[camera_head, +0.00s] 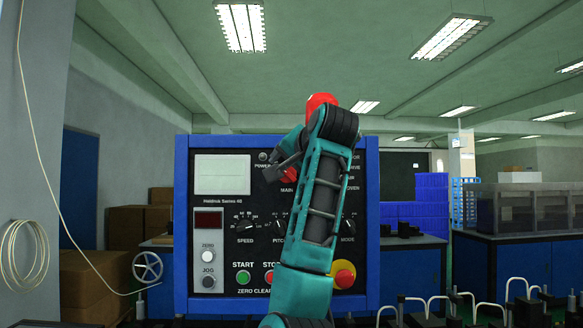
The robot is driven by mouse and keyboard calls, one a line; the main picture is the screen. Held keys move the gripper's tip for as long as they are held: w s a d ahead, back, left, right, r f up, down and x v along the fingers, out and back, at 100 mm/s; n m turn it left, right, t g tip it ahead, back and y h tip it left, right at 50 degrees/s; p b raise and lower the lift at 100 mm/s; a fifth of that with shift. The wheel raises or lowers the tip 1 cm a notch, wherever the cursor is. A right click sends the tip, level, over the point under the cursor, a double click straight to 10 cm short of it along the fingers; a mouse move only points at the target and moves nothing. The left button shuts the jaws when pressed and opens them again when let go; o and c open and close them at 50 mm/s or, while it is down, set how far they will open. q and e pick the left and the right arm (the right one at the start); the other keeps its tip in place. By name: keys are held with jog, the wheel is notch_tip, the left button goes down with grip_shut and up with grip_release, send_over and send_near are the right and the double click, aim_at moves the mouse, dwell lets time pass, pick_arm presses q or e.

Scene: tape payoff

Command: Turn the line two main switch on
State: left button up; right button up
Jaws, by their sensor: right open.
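The control panel (225,265) faces me, blue-framed with a dark face. The red main switch (289,176), above the label "MAIN", sits in its upper middle. It is partly covered by my right gripper and arm, so its setting cannot be read. My right gripper (274,171) is open, just left of the switch in the picture, with its fingers pointing down and left. I cannot tell whether it touches the switch. My left gripper is not in view.
The panel carries a blank screen (222,174), speed knob (245,226), green start button (243,277) and red-and-yellow stop button (344,274). My right arm hides the panel's right middle. A red dome (320,102) shows above it. Benches stand behind right.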

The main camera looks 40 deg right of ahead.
jog(key=shift+w, duration=0.15)
jog(key=shift+c, duration=0.2)
jog(key=c, duration=1)
